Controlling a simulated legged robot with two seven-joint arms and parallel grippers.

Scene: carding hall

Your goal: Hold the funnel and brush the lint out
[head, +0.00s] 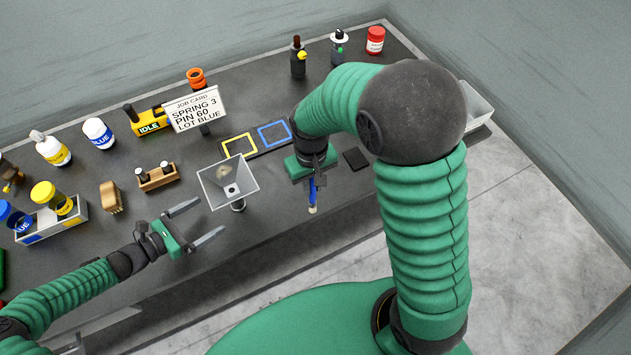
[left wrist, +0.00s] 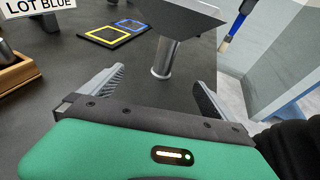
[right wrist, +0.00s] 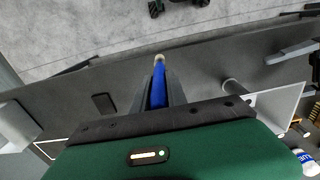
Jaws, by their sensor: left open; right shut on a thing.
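The funnel (head: 244,188) is a grey square hopper on a short metal stem (left wrist: 165,58), upright at the table's front. A small pale tan patch, perhaps lint, shows inside it. My left gripper (head: 205,220) is open and empty in front of the funnel, its fingers pointing at the stem, which stands beyond and between the fingertips in the left wrist view. My right gripper (head: 312,177) is shut on a blue brush (right wrist: 159,88) with a tan tip, hanging tip down to the right of the funnel. The brush also shows in the left wrist view (left wrist: 236,22).
A job card (head: 195,108) stands behind the funnel. Yellow (head: 239,145) and blue (head: 274,134) square outlines lie behind it. A wooden block with small bottles (head: 157,177), a brown brush-like block (head: 111,197) and a bottle tray (head: 81,207) stand left. A white bin (head: 478,102) is far right.

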